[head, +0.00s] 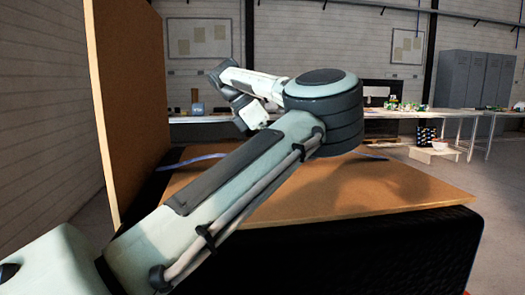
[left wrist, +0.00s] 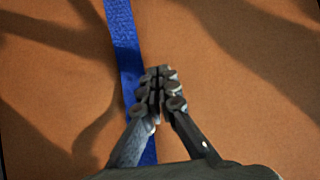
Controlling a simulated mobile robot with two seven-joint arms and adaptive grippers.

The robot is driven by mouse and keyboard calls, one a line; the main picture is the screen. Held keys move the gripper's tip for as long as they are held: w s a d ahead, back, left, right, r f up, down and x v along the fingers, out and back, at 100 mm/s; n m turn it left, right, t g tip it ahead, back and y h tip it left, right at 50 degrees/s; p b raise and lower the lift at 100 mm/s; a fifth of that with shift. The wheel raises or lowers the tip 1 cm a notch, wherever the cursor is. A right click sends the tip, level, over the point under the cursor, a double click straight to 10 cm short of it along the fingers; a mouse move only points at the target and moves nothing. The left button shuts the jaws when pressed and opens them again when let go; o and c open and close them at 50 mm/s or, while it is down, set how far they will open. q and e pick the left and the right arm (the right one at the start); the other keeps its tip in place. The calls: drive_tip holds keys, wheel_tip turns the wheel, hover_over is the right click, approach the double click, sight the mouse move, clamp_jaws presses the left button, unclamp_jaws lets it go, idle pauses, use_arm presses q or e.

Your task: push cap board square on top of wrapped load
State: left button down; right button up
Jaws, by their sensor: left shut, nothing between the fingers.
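The brown cap board (head: 400,190) lies flat on top of the black wrapped load (head: 410,250). A strip of the dark load shows past the board's left edge, and the near left part of the board is hidden behind my left arm. A blue strap (head: 200,158) runs across the board; it also shows in the left wrist view (left wrist: 125,50). My left gripper (left wrist: 157,72) is shut and empty, its fingertips over the strap and board (left wrist: 230,80); contact cannot be told. In the head view my arm mostly hides it. My right gripper is not in view.
A tall upright brown panel (head: 128,100) stands at the left, close beside the load. Tables (head: 450,113) with small items and grey lockers (head: 475,78) stand far behind. The floor to the right (head: 490,190) is clear.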

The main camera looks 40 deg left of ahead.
sight(301, 169)
use_arm(q)
drive_tip(key=shift+w+d+f+p, duration=0.1)
drive_tip(key=shift+w+d+p, duration=0.4)
drive_tip(key=shift+w+d, duration=0.65)
drive_tip(key=shift+w+a+f, duration=0.1)
drive_tip(key=shift+f, duration=0.3)
drive_tip(key=shift+f+b, duration=0.25)
drive_tip(key=shift+b, duration=0.35)
drive_tip(key=shift+f, duration=0.1)
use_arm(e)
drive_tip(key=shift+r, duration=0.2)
use_arm(q)
drive_tip(key=shift+f, duration=0.1)
